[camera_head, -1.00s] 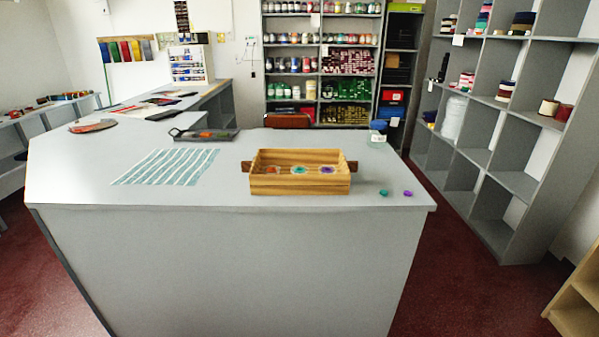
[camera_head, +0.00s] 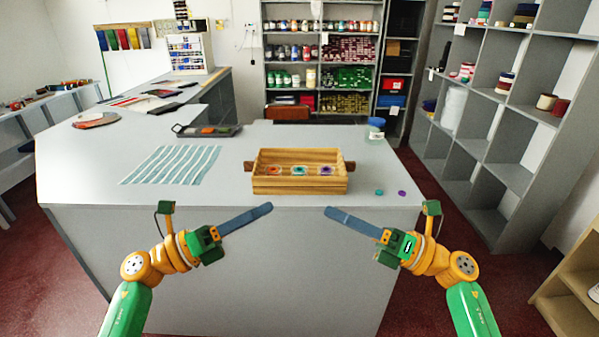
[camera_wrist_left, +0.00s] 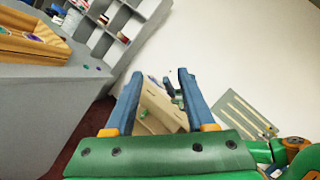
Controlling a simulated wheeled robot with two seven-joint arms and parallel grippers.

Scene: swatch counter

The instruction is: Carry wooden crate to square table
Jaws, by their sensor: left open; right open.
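The wooden crate (camera_head: 300,186) sits upright on the grey counter (camera_head: 230,198), near its front edge, with a dark handle at each end. Several small coloured items lie inside it. Part of the crate (camera_wrist_left: 30,48) also shows at the upper left of the left wrist view. My left gripper (camera_head: 268,208) is in front of the counter, below and left of the crate. It is open and empty in the left wrist view (camera_wrist_left: 157,80). My right gripper (camera_head: 330,211) is open, in front of the counter, below and right of the crate. Neither touches the crate. I cannot pick out a square table.
A striped cloth (camera_head: 172,165) lies left of the crate, with a dark tray (camera_head: 206,130) behind it. A jar with a blue lid (camera_head: 376,129) stands at the back right. Teal (camera_head: 379,192) and purple (camera_head: 402,193) discs lie right of the crate. Grey shelving (camera_head: 480,150) stands at right.

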